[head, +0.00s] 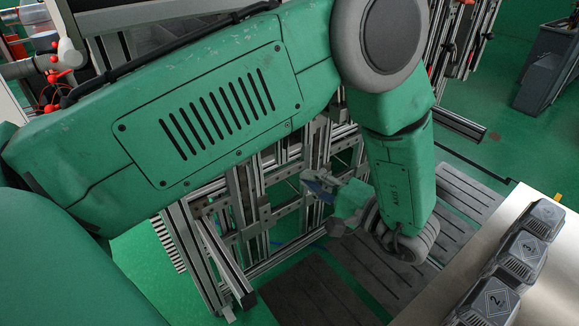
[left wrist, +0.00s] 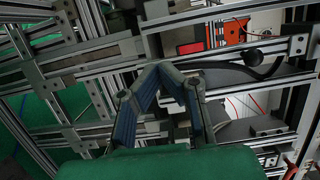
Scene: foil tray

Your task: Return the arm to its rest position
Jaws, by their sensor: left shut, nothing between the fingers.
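My left arm, green, comes in from the left of the head view and bends down near the middle. My left gripper (head: 316,186) is small at the end of its wrist and points left, in front of the aluminium frame (head: 255,190) and away from the table. In the left wrist view, the gripper (left wrist: 158,74) shows its blue-padded fingers brought together, with nothing held. My right gripper is not in view. No foil tray shows in either view.
A pale table (head: 552,285) stands at the lower right, with dark numbered boxes (head: 522,256) along its edge. A grey bin (head: 548,68) stands at the upper right. Aluminium profiles (left wrist: 90,70) lie close behind the gripper. Green floor (head: 485,125) is open between table and bin.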

